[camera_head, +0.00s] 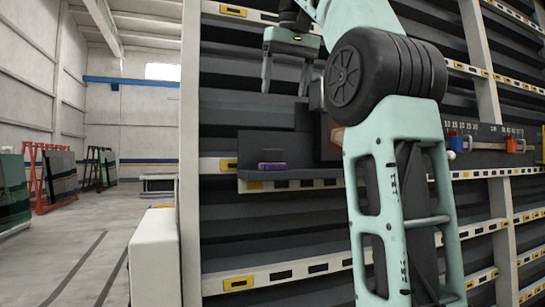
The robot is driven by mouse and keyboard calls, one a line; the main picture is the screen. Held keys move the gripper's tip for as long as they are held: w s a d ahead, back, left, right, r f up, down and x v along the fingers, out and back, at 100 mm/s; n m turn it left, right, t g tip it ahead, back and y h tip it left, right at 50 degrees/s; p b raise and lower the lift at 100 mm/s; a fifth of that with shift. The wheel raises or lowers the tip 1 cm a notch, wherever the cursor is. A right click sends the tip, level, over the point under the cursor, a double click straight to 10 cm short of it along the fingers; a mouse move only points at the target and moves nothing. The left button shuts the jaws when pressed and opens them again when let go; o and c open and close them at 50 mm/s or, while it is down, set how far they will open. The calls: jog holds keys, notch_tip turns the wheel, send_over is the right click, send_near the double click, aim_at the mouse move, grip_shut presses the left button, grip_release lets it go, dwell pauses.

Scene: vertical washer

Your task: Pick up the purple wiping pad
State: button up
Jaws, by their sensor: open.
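The purple wiping pad (272,166) lies on a dark shelf (258,176) of the rack, near the shelf's left end. It looks small, with a dark block just above or behind it. My gripper (285,91) hangs above the pad, fingers pointing down and apart. It is open with nothing between the fingers, clear of the pad. My own arm hides the middle part of the shelf.
Dark boxy parts (290,140) stand on the shelf behind and right of the pad. A scale bar with red and blue clamps (512,145) is at right. A white cabinet (153,255) stands at lower left. Glass racks (55,178) are farther left beyond open floor.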

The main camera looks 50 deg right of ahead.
jog(key=b, duration=0.1)
send_near(273, 150)
jog(key=x, duration=0.5)
jog(key=shift+d+r, duration=0.1)
jog(key=shift+d, duration=0.2)
jog(key=shift+w+d+f+p, duration=0.25)
jog(key=shift+w+f+p, duration=0.15)
jog(key=shift+f, duration=0.2)
jog(key=shift+w+p+x, duration=0.2)
jog(key=shift+p+x, duration=0.4)
jog(key=shift+x, duration=1.45)
jog(key=shift+r, duration=0.15)
jog(key=c, duration=0.8)
